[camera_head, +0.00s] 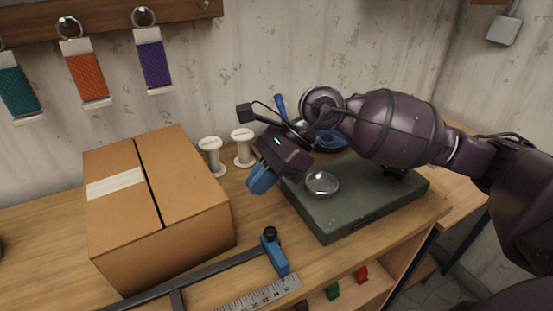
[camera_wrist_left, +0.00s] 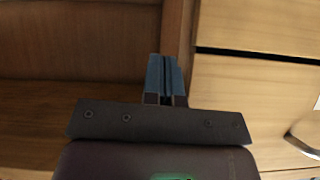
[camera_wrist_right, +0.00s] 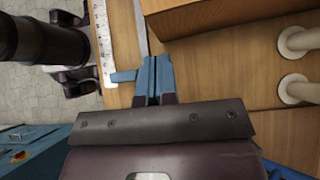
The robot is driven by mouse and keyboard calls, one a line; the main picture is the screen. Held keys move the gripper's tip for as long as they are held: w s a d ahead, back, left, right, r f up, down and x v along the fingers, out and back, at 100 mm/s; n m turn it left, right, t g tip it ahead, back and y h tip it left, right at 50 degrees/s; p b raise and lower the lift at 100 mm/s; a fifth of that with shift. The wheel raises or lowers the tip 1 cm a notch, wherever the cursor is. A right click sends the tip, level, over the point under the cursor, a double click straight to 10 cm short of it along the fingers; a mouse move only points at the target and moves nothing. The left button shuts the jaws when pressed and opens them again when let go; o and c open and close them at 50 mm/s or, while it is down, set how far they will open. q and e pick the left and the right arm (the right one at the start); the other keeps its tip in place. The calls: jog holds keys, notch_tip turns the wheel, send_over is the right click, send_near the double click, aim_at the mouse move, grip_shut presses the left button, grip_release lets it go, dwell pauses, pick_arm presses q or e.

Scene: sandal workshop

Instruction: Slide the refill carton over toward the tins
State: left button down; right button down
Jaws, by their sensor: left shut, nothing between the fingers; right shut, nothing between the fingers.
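The refill carton (camera_head: 185,245), a closed brown box with a dark seam and a pale label, sits on the left of the wooden bench. Its edge also shows at the top of the right wrist view (camera_wrist_right: 205,15). My right gripper (camera_head: 260,184) is shut and empty, above the bench to the right of the carton and apart from it. Its blue fingers also show in the right wrist view (camera_wrist_right: 154,75). My left gripper (camera_wrist_left: 165,75) is shut and empty, facing wooden furniture, and is out of the head view. I cannot clearly make out any tins.
Two white spools (camera_head: 212,158) stand behind and right of the carton. A dark green slab (camera_head: 350,215) bearing a shallow metal dish (camera_head: 322,184) lies to the right. A blue-ended bar tool (camera_head: 275,255) and a steel ruler (camera_head: 258,295) lie along the front.

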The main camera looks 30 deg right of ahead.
aim_at(167, 215)
jog(key=a, duration=0.8)
jog(key=a+p, duration=0.1)
jog(key=a, duration=0.7)
jog(key=shift+r, duration=0.2)
jog(key=shift+d, duration=0.25)
jog(key=shift+w+d+f, duration=0.1)
jog(key=shift+d, duration=0.05)
dwell(0.6)
